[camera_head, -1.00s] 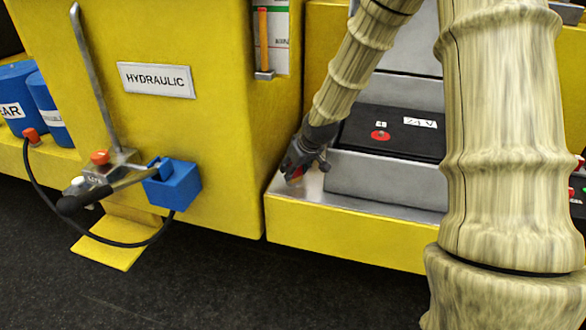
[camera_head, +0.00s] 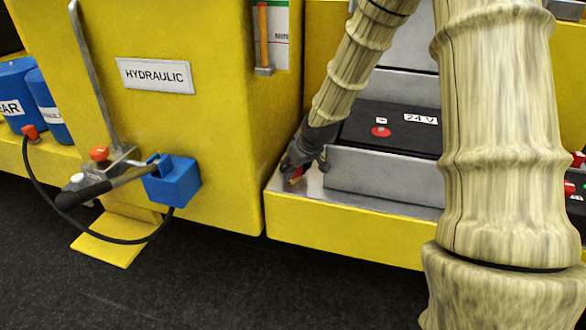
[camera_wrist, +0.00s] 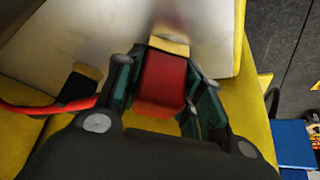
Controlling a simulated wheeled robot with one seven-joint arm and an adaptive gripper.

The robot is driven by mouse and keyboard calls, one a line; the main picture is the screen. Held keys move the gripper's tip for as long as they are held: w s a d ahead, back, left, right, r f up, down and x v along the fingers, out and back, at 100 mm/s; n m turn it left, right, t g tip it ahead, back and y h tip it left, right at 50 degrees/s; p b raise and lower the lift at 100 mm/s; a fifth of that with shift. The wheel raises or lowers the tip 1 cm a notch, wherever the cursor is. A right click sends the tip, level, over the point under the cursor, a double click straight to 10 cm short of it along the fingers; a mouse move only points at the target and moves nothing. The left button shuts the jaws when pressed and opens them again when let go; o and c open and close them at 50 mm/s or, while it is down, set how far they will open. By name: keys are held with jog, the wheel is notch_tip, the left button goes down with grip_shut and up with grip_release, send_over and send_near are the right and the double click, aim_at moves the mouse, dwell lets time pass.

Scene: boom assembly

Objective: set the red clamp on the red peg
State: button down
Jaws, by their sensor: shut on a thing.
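My gripper (camera_head: 303,165) is low over the silver ledge, left of the black battery box, in the head view. In the wrist view my gripper (camera_wrist: 160,78) is shut on a red block-like piece, the red clamp (camera_wrist: 162,84), with a pale yellowish end. Only a small bit of red shows at the fingers in the head view. A red round spot (camera_head: 381,132) lies on top of the battery box (camera_head: 360,125), beside the "24 V" label.
A silver block (camera_head: 385,175) stands in front of the battery box, right of my gripper. The yellow ledge edge (camera_head: 340,230) runs below. A red cable (camera_wrist: 45,107) shows at left in the wrist view. The yellow "HYDRAULIC" cabinet (camera_head: 215,115) stands at left.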

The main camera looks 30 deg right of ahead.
jog(key=c, duration=0.9)
grip_release()
jog(key=shift+o, duration=0.2)
jog(key=v, duration=0.7)
jog(key=shift+s+r, duration=0.15)
